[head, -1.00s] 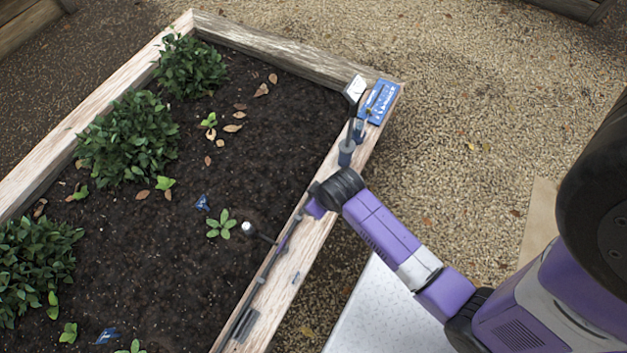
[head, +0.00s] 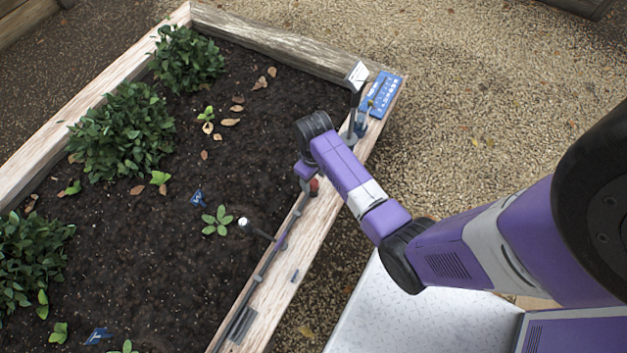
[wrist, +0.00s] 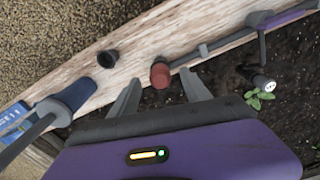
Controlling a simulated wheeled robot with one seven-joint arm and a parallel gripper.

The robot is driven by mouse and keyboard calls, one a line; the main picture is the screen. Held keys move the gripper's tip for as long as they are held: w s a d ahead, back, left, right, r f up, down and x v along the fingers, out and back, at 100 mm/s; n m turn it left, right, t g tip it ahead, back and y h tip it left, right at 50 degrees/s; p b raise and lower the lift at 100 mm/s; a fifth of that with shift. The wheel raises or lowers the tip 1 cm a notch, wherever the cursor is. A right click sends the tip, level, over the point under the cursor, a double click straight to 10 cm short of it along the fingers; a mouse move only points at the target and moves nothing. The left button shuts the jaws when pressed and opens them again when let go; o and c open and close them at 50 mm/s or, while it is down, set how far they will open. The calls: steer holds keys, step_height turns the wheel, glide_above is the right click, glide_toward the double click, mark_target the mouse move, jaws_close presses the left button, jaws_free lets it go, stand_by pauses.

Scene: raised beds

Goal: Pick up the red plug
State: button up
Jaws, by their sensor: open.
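The red plug (head: 314,186) is a small dark-red cylinder at the bed's wooden rim, partly hidden by my arm in the head view. In the wrist view the red plug (wrist: 160,77) stands between and just beyond the fingertips, near the rim's soil-side edge, by the end of a grey and purple pipe. My gripper (wrist: 159,80) is open and empty, with one finger on each side of the plug in the picture. Contact with it cannot be told. In the head view my gripper (head: 304,170) is mostly hidden below the wrist.
A small black cap (wrist: 107,59) stands on the rim beside the plug. A dark blue, handled object (wrist: 68,99) and a blue card (head: 385,95) lie farther along it. The pipe (head: 268,262) follows the rim. A white-topped stake (head: 243,222) stands in the soil.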

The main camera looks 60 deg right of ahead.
mark_target(313, 181)
step_height(313, 181, down, 2)
steer(key=shift+f, duration=0.15)
jaws_close()
stand_by(0.4)
step_height(313, 181, up, 24)
steer(key=p, duration=0.8)
steer(key=shift+f+p, duration=0.2)
steer(key=shift+p, duration=0.2)
steer(key=shift+p, duration=0.3)
